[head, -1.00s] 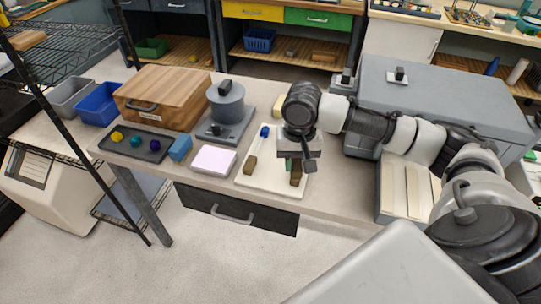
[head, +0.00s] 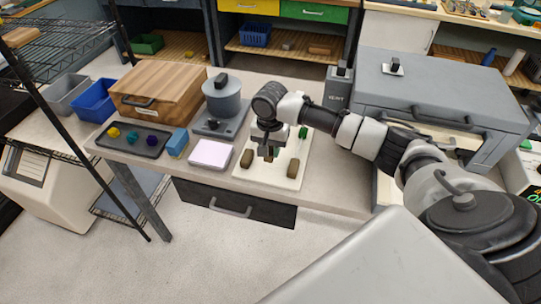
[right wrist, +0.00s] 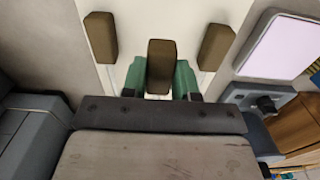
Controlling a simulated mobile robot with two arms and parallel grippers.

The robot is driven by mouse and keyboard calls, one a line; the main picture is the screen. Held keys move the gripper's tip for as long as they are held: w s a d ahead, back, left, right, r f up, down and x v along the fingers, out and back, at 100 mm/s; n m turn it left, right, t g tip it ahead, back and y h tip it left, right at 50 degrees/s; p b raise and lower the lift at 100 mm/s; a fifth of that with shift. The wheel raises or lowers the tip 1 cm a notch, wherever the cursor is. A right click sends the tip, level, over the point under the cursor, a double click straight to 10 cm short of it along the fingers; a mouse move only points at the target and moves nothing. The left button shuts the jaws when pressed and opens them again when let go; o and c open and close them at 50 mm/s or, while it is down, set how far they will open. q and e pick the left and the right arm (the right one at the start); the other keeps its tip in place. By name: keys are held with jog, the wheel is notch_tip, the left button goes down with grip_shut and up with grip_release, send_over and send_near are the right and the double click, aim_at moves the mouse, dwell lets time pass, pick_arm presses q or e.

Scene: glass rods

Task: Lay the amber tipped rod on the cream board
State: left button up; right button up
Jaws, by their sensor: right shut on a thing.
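The cream board (head: 269,179) lies at the front of the bench. My right gripper (head: 268,154) is over it, its green fingers shut on a brown block (right wrist: 161,66), which seems to be a rod's grip. I cannot tell whether that rod touches the board, and its tip is hidden, so no amber shows. A second brown block (head: 247,159) lies on the board to the left and a third (head: 293,168) to the right. A green tip (head: 303,132) shows at the board's right rear. Faint clear rods run from the outer blocks in the wrist view. My left gripper is not in view.
A pink pad (head: 211,153) and a blue block (head: 177,141) lie left of the board. A grey cabinet (head: 440,88) stands at the right, behind my arm.

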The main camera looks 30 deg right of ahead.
jog(key=shift+f, duration=1.95)
jog(key=shift+f+p, duration=0.15)
jog(key=shift+p, duration=0.15)
jog(key=o, duration=1)
jog(key=shift+c, duration=0.2)
notch_tip(320, 180, up, 12)
jog(key=shift+r+b, duration=0.2)
jog(key=shift+b, duration=0.2)
